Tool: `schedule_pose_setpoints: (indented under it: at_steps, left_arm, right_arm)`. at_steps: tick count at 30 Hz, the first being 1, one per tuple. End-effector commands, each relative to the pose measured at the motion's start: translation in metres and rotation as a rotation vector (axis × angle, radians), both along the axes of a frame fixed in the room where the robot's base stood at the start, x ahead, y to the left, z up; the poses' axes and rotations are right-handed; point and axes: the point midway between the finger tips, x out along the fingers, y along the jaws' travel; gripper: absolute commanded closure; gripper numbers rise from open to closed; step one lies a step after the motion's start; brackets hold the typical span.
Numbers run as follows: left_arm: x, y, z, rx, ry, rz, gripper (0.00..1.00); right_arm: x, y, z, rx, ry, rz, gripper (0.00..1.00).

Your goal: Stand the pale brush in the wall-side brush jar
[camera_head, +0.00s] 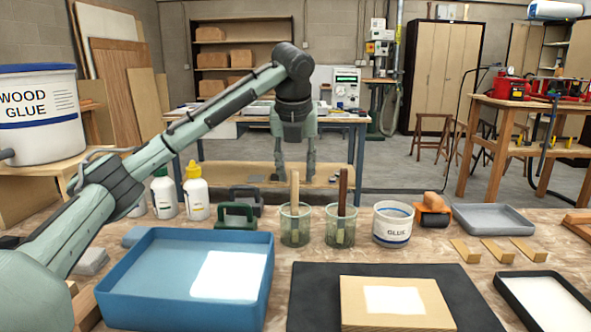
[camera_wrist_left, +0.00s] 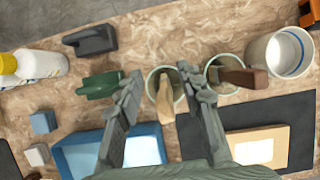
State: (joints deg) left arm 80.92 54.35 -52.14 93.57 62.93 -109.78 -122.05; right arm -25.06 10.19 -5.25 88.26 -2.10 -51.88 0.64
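The pale brush (camera_head: 295,192) stands handle up in the left of two greenish clear jars (camera_head: 304,226); it also shows in the left wrist view (camera_wrist_left: 167,106). A dark brown brush (camera_head: 343,187) leans slightly in the right jar (camera_head: 352,228). My left gripper (camera_head: 295,178) points down above the left jar with its fingers apart, one on each side of the pale handle. In the left wrist view my left gripper (camera_wrist_left: 165,98) shows a gap on both sides of the handle. My right gripper is not in view.
A glue pot (camera_head: 392,226) stands right of the jars, with an orange-handled tool (camera_head: 433,211) beyond. A green-handled tool (camera_head: 238,217) and glue bottles (camera_head: 196,192) are to the left. A blue tray (camera_head: 110,296) and a board on a dark mat (camera_head: 305,290) lie in front.

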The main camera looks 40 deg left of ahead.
Motion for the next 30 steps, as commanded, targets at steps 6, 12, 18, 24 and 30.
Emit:
schedule_pose_setpoints:
  at_steps: [6,12,18,24,30]
  left_arm:
    - [-0.001,-0.001,0.002,0.000,-0.001,0.000,0.63]
    - [-0.008,-0.007,0.027,-0.001,-0.004,-0.003,0.63]
    - [-0.024,-0.014,0.068,0.003,-0.006,0.000,0.63]
    - [-0.034,-0.021,0.094,0.002,-0.005,0.000,0.63]
    - [-0.040,-0.024,0.108,0.001,-0.002,0.000,0.63]
  right_arm:
    - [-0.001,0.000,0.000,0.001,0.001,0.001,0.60]
    - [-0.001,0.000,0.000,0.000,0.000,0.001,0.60]
    - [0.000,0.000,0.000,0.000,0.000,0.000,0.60]
    - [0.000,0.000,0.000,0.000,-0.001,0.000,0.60]
    - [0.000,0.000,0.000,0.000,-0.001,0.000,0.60]
